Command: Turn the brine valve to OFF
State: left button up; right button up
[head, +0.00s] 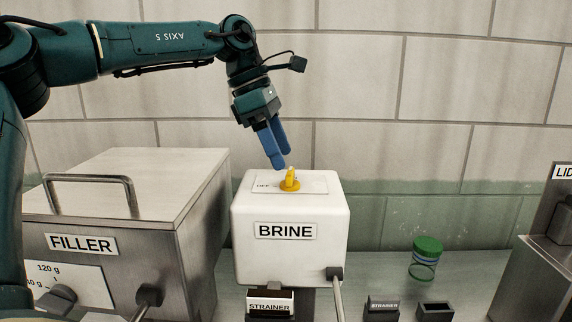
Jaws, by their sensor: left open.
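The white brine box (250,258) with its BRINE label stands in the middle of the head view. On its top a yellow valve knob (290,181) sits on a pale plate (315,183). The word OFF is readable on the plate to the left of the knob. The knob's raised handle points up in the picture; its exact turn is hard to tell. My left gripper (278,164), with blue fingers, points down just above and slightly left of the knob. It is open with nothing held, and it seems apart from the knob. My right gripper is not in view.
A steel filler box (205,235) with a handle stands close on the left. A green-lidded jar (427,250) stands on the counter at right. A steel lid unit (535,280) is at far right. A tiled wall (440,90) is behind.

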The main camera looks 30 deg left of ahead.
aim_at(288, 170)
pick_arm(q)
jog(key=shift+x, duration=1.85)
jog(key=shift+c, duration=0.4)
jog(key=c, duration=0.9)
